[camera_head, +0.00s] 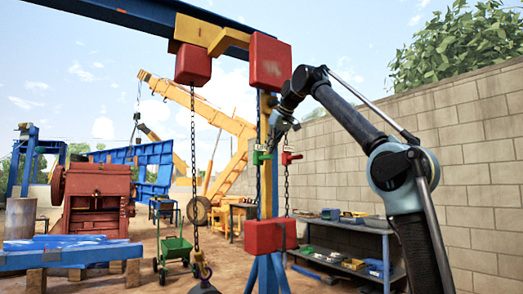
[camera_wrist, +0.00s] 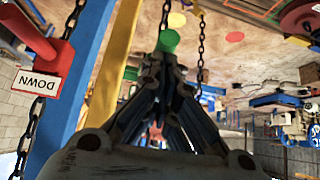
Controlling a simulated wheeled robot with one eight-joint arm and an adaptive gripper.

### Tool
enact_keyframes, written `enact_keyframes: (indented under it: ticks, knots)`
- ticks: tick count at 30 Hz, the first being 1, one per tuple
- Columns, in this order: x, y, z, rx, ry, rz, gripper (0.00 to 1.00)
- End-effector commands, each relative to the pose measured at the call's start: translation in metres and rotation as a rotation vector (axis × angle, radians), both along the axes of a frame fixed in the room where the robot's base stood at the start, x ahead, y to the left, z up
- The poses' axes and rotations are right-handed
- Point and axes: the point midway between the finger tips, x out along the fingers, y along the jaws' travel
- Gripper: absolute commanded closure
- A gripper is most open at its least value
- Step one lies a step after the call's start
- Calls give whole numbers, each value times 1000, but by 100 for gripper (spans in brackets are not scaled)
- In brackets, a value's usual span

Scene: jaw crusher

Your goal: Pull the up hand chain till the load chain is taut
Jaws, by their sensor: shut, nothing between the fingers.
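The green handle (camera_head: 260,157), likely the up one, is on the hand chain below the red hoist block (camera_head: 270,62). The red handle (camera_head: 290,157) is right of it; in the wrist view a red piece bears a DOWN label (camera_wrist: 37,83). My gripper (camera_head: 270,146) is shut and empty beside the green handle; in the wrist view its fingertips come together just below the green piece (camera_wrist: 169,40). Whether they touch is unclear. The load chain (camera_head: 193,140) hangs fairly straight to a hook (camera_head: 203,269) over a dark load (camera_head: 205,288), cut off by the bottom edge.
A blue post (camera_head: 267,190) with a lower red block (camera_head: 270,235) stands close behind the chains. A shelf table (camera_head: 350,228) with tools stands right, along the block wall (camera_head: 470,150). A green cart (camera_head: 174,248) and red crusher (camera_head: 97,195) are at left.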

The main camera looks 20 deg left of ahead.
Motion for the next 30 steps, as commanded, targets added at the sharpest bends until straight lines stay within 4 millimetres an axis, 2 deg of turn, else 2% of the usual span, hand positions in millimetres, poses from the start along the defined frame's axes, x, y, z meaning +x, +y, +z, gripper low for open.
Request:
enact_keyframes:
  ticks: [30]
  knots:
    - [0, -1, -30, 0, 0, 0, 100]
